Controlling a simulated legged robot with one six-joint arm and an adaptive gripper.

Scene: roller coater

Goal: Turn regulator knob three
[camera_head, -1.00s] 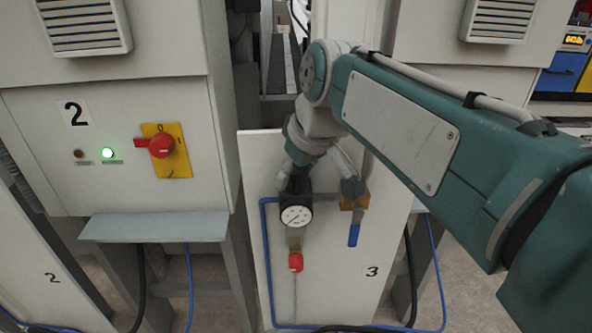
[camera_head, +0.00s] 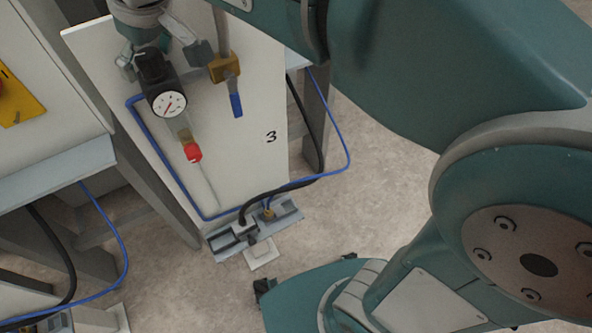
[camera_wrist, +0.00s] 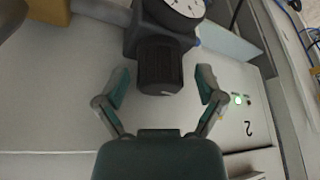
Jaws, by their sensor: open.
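The regulator on panel 3 has a black knob (camera_head: 148,64) on top of its body, above a round white gauge (camera_head: 170,103). In the wrist view the ribbed dark knob (camera_wrist: 160,66) is upright in the picture, with the gauge (camera_wrist: 184,6) partly cut off at the top edge. My gripper (camera_head: 160,57) is at the knob in the head view. In the wrist view my gripper (camera_wrist: 164,80) is open, with one finger on each side of the knob and visible gaps between fingers and knob. The palm is below the knob in that picture.
A yellow-brass valve with a blue handle (camera_head: 236,104) is right of the regulator, close to one finger. A blue hose (camera_head: 165,155) runs round the panel. Panel 2 (camera_head: 50,90) stands left.

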